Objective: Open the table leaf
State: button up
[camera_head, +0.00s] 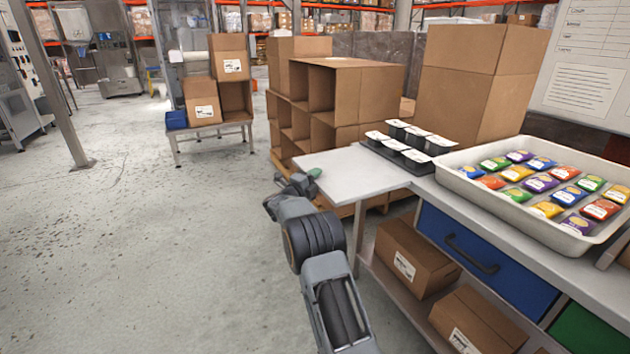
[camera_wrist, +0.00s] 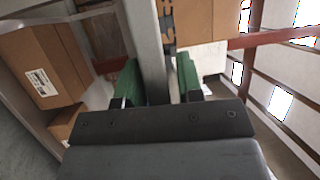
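The table leaf (camera_head: 347,176) is a pale grey flap at the left end of the workbench. It lies about level with the bench top and sticks out to the left. My gripper (camera_head: 300,183) is at the leaf's outer left end. In the wrist view the leaf (camera_wrist: 146,45) shows edge-on as a grey bar running between the two green fingers of my gripper (camera_wrist: 158,78). The left finger is close to the bar. A narrow gap shows between the bar and the right finger. The fingertips' far side is partly hidden.
The workbench holds a tray (camera_head: 457,172) of colourful packets and a black carrier (camera_head: 385,152) with several white-lidded tubs. Cartons (camera_head: 408,258) sit on the shelf below. A stack of open boxes (camera_head: 335,95) stands behind the leaf. The floor (camera_head: 130,230) to the left is clear.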

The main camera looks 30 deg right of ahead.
jog(key=shift+o, duration=1)
jog(key=shift+a+f, duration=0.1)
jog(key=shift+a, duration=0.2)
jog(key=v, duration=1.3)
jog(key=shift+a+p, duration=0.2)
jog(key=shift+p, duration=0.1)
